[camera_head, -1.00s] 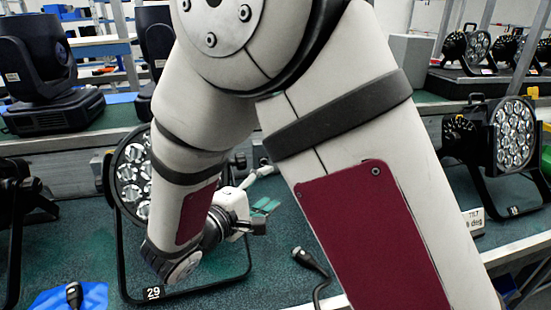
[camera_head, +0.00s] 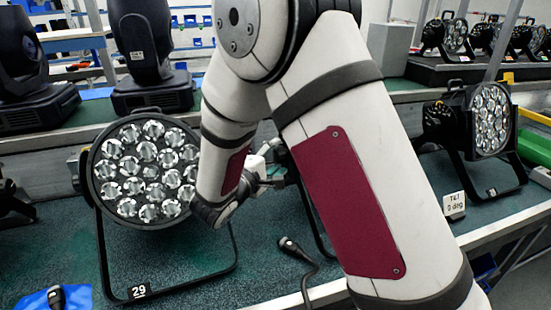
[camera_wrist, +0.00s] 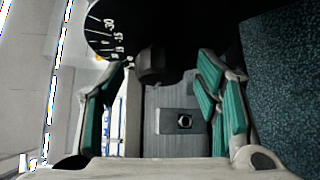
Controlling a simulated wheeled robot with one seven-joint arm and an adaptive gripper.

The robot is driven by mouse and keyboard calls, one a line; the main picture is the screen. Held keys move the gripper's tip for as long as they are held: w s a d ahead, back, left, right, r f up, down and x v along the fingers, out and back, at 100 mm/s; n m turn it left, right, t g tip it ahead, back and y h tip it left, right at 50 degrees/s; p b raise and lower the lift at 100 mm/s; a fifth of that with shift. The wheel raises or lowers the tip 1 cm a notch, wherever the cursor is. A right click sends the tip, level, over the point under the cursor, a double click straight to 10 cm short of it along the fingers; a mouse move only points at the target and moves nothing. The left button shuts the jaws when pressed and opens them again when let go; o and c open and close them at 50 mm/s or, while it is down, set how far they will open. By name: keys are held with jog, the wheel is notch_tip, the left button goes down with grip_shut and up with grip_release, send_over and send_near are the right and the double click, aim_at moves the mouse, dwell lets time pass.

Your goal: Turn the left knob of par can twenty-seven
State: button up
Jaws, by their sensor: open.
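No number 27 can be read in either view. In the head view, a par can mostly hidden behind my arm shows only part of its black stand (camera_head: 312,205). My gripper (camera_head: 273,181) is in front of it, partly covered by my own arm. In the wrist view, my gripper (camera_wrist: 165,90) is open, its green-padded fingers on either side of the picture. A dark round knob (camera_wrist: 151,66) shows between and beyond the fingertips, beside a black dial (camera_wrist: 108,28) with white angle marks. I cannot tell whether the fingers touch the knob.
Par can 29 (camera_head: 148,170) stands at left on its black stand. Another par can (camera_head: 488,122) stands at right, by a small white sign (camera_head: 454,205). A black cable connector (camera_head: 292,246) lies on the green bench top. Moving-head lights (camera_head: 143,50) stand on the shelf behind.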

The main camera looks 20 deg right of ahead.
jog(key=shift+w+d, duration=0.15)
jog(key=c, duration=1.2)
